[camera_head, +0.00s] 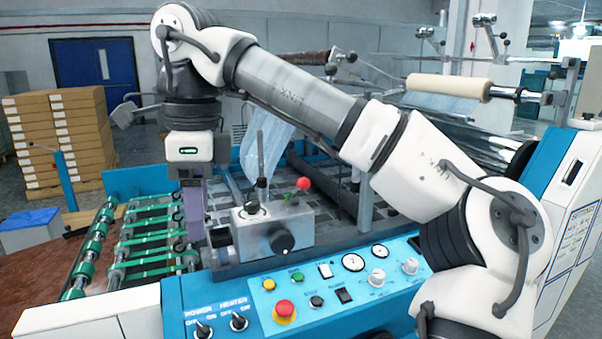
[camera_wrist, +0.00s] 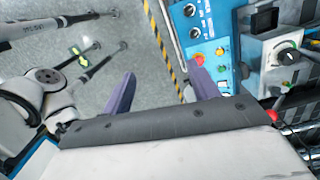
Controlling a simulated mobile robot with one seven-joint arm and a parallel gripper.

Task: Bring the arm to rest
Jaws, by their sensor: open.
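My white and grey arm spans the head view from lower right to upper left and bends down at the far end. My gripper (camera_head: 194,225) hangs there, fingers down, left of the grey control box on the machine. In the wrist view my gripper (camera_wrist: 164,68) shows two purple fingers spread apart. Nothing is between them except the distant floor and part of the machine's blue panel. In the head view the fingers overlap each other, so the gap is hidden there.
The blue control panel (camera_head: 300,295) with knobs, gauges and a red button lies below my arm. The grey control box (camera_head: 275,232) has a lever and red knob close to my gripper. Green rollers (camera_head: 150,240) lie to its left. Stacked boxes (camera_head: 60,140) stand behind.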

